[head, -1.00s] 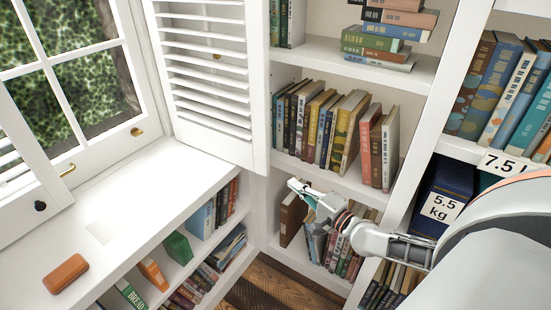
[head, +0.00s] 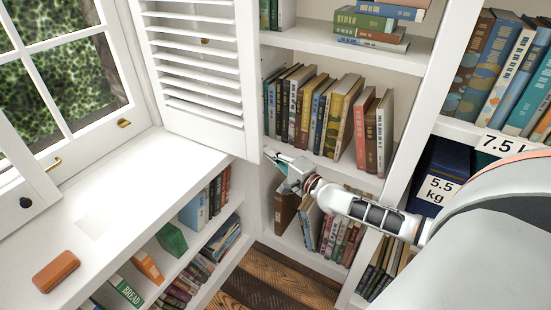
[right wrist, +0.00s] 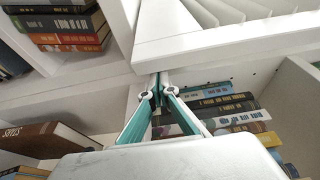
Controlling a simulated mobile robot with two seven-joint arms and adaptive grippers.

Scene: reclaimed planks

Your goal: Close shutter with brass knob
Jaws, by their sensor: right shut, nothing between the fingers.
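The white louvered shutter (head: 215,145) stands open at the right of the window, with a small brass knob (head: 205,41) on its slatted face. My right gripper (head: 268,154) is shut and empty at the shutter's lower free corner. In the right wrist view the closed fingertips (right wrist: 160,76) are just by the lower edge of the shutter (right wrist: 200,42); I cannot tell whether they touch it. The brass knob does not show in that view. Another white shutter at the left edge of the head view carries a black knob (head: 25,202). My left gripper is out of view.
A white sill (head: 150,175) under the window holds an orange-brown case (head: 56,271); a brass latch (head: 124,123) is on the window frame. Bookshelves (head: 345,50) stand behind and right of the shutter. The sill between window and shutter is mostly clear.

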